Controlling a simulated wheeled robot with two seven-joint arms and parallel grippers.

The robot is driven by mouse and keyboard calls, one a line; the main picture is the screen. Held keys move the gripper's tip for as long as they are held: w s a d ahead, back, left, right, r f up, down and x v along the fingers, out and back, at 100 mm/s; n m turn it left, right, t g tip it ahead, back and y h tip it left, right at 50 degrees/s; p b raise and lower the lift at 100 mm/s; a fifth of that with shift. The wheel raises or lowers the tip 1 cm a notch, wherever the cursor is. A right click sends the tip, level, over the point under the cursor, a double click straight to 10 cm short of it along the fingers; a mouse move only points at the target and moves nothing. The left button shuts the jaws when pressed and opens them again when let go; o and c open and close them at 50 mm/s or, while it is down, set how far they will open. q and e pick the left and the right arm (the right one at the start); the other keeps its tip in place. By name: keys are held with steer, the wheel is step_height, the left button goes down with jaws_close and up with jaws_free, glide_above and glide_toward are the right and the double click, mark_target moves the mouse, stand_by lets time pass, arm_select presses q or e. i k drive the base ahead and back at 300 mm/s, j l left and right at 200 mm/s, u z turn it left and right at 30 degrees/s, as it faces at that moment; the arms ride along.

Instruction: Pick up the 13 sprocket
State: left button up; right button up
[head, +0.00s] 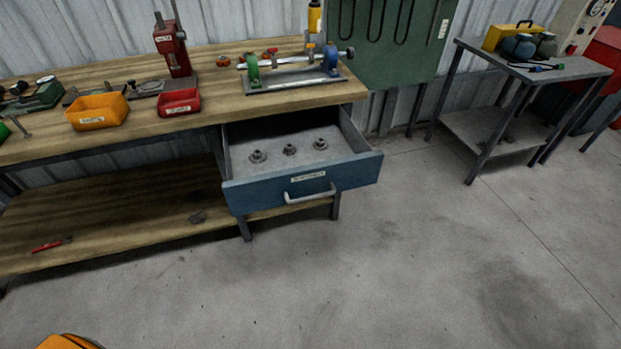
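An open blue drawer (282,191) sticks out from under the right end of the wooden workbench. Three small grey metal sprockets stand apart in a row on its floor: a left one (257,157), a middle one (289,150) and a right one (320,144). Their markings are too small to read, so I cannot tell which is the 13 sprocket. The drawer has a pale handle (309,195) and a label on its front. Neither of my grippers is in view.
The workbench (225,97) holds a yellow bin (97,111), a red bin (179,102), a red press (172,48) and a shaft stand (292,75). A grey side table (570,70) stands at right. The floor before the drawer is clear. An orange object shows at bottom left.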

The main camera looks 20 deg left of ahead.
mark_target(321, 144)
steer(key=i+l+u, duration=0.15)
steer(key=u, duration=0.25)
steer(key=i+l+u, duration=0.1)
steer(key=l+u, duration=0.65)
steer(key=i, duration=0.05)
